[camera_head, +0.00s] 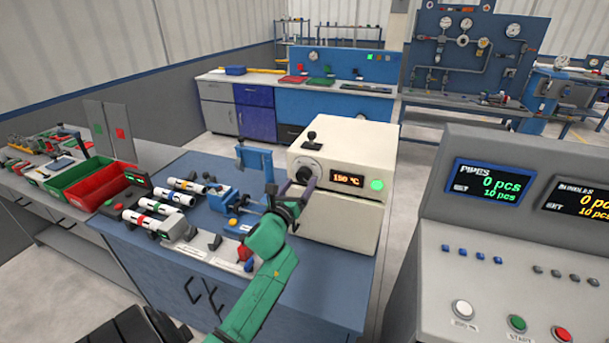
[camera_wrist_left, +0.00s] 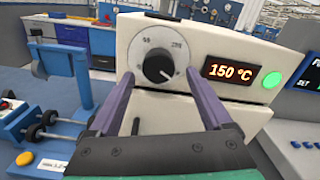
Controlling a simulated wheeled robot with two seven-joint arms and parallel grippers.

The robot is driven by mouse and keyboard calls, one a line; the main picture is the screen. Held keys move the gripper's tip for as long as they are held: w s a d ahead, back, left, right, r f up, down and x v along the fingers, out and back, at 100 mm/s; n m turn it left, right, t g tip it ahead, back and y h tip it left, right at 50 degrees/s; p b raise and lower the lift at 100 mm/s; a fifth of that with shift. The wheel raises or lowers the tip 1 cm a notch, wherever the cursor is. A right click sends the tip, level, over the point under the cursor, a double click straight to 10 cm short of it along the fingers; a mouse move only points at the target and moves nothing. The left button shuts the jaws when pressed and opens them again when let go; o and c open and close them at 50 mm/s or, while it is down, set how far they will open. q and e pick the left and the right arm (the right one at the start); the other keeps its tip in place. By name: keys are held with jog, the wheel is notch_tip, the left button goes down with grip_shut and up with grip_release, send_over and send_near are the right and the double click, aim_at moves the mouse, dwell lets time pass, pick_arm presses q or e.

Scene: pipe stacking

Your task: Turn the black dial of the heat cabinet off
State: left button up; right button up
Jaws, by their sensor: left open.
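The cream heat cabinet (camera_head: 345,150) stands on the blue bench. Its black dial (camera_wrist_left: 158,66) sits on a pale round scale on the front face, left of the display. The orange display (camera_wrist_left: 231,71) reads 150 °C, and a green light (camera_wrist_left: 272,80) glows to its right. My left gripper (camera_wrist_left: 158,80) is open, with its two purple fingers on either side of the dial in the wrist view. Whether the fingers touch the dial cannot be told. In the head view the left gripper (camera_head: 296,185) is in front of the dial and partly covers it. My right gripper is not in view.
A blue fixture (camera_head: 254,158) is left of the cabinet, with several pipes (camera_head: 160,208) further left. Red and green bins (camera_head: 95,185) stand at the left. A grey control panel (camera_head: 530,240) is at the right.

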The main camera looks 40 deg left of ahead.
aim_at(303, 179)
pick_arm(q)
jog(key=x, duration=0.2)
jog(key=shift+w+a, duration=0.15)
jog(key=shift+w, duration=0.25)
jog(key=shift+w+a, duration=0.1)
jog(key=shift+a, duration=0.05)
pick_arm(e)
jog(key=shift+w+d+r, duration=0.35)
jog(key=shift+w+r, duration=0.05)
pick_arm(q)
grip_shut()
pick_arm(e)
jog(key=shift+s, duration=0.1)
